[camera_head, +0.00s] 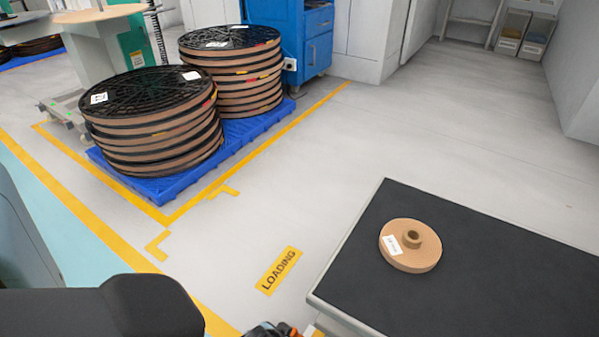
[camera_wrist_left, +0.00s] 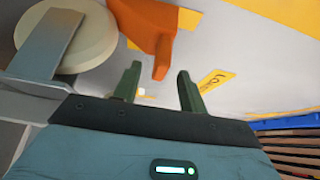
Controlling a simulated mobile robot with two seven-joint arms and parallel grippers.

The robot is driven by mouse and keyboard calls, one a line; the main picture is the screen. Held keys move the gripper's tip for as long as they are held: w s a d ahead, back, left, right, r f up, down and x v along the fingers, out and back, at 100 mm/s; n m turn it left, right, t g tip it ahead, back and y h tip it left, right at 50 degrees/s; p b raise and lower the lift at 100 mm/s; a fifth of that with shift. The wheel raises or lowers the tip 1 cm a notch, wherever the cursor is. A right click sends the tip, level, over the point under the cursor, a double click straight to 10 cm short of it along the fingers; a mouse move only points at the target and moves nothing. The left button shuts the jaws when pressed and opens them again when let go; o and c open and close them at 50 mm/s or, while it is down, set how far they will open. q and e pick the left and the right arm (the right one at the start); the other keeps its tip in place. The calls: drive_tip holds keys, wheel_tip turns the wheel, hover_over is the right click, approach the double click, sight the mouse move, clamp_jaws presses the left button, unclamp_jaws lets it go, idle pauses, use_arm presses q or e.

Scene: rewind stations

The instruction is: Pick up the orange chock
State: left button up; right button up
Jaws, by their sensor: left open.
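The orange chock (camera_wrist_left: 155,32) shows in the left wrist view as an orange block with a narrower end reaching down toward my left gripper. My left gripper (camera_wrist_left: 159,76) is open, with its two green fingers apart. The chock's narrow end appears in the gap between the fingertips, and I cannot tell whether it touches them. Nothing is gripped. In the head view my dark left arm comes in at the bottom left, and only a small orange and dark patch shows at the bottom edge; I cannot tell what it is. My right gripper is out of view.
A black-topped table (camera_head: 480,290) at the right bears a tan spool (camera_head: 425,260). Stacked reels (camera_head: 150,152) stand on a blue pallet (camera_head: 235,140). The floor between carries a yellow LOADING label (camera_head: 279,270). A cream disc (camera_wrist_left: 70,38) is left of the chock in the wrist view.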

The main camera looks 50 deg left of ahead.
use_arm(q)
drive_tip(key=b+x, duration=0.3)
drive_tip(key=x, duration=0.1)
drive_tip(key=shift+w+a+f, duration=0.1)
clamp_jaws()
